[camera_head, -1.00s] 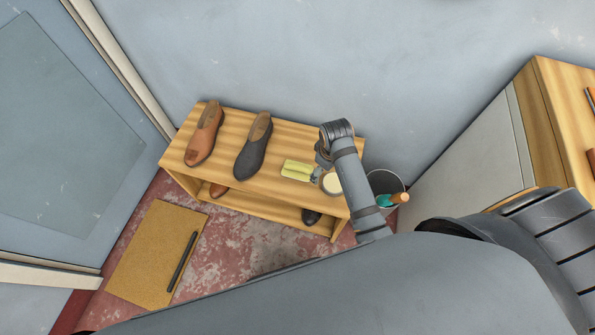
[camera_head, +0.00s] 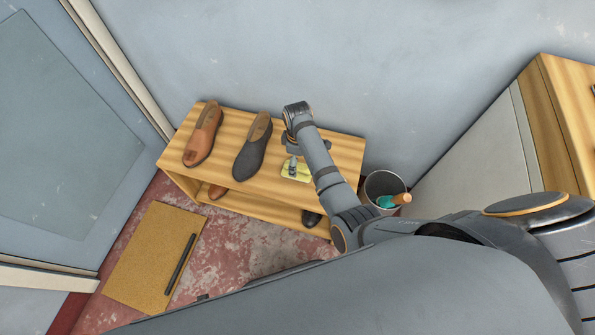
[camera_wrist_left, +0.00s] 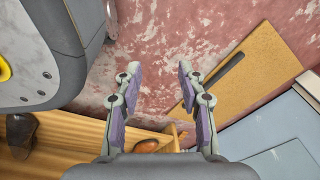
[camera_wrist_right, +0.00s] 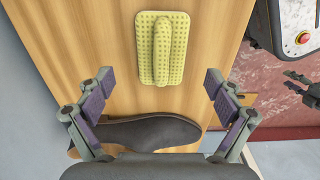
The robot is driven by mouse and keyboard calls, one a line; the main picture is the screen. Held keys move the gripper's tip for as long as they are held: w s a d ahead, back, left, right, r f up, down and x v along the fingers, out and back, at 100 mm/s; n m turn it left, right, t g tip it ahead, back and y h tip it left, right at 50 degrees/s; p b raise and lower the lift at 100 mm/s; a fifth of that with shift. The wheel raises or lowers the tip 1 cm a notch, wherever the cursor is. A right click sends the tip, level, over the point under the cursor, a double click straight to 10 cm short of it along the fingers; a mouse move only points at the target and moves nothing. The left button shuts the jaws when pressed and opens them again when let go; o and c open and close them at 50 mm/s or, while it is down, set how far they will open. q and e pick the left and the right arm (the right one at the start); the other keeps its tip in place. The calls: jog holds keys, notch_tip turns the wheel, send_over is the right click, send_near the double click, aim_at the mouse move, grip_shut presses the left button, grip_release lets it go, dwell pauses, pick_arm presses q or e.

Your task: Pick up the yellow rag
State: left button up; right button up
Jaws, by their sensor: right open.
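The yellow rag (camera_head: 303,174) lies on top of the wooden shoe bench (camera_head: 345,152), to the right of the dark shoe. My right gripper (camera_head: 293,167) is over the rag in the head view and partly covers it. In the right wrist view the rag (camera_wrist_right: 147,46) is a waffled pad with a raised fold down its middle. It lies beyond my open right fingertips (camera_wrist_right: 152,88), with nothing between them. My left gripper (camera_wrist_left: 159,82) is open and empty in the left wrist view, over the floor in front of the bench.
A dark shoe (camera_head: 250,155) and a brown shoe (camera_head: 200,145) stand on the bench top, left of the rag. More shoes sit on the lower shelf. A bucket (camera_head: 378,185) with a handled tool stands right of the bench. A tan mat (camera_head: 145,250) with a dark bar lies on the floor.

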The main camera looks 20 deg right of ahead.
aim_at(298, 167)
notch_tip(298, 167, down, 5)
jog(key=shift+s+f+b, duration=0.1)
jog(key=shift+b, duration=0.95)
pick_arm(q)
jog(key=w, duration=0.1)
jog(key=w+r, duration=0.1)
jog(key=w, duration=0.1)
jog(key=shift+w+d, duration=0.15)
pick_arm(e)
jog(key=c, duration=1.2)
pick_arm(q)
jog(key=shift+f, duration=0.1)
pick_arm(e)
jog(key=shift+c, duration=0.2)
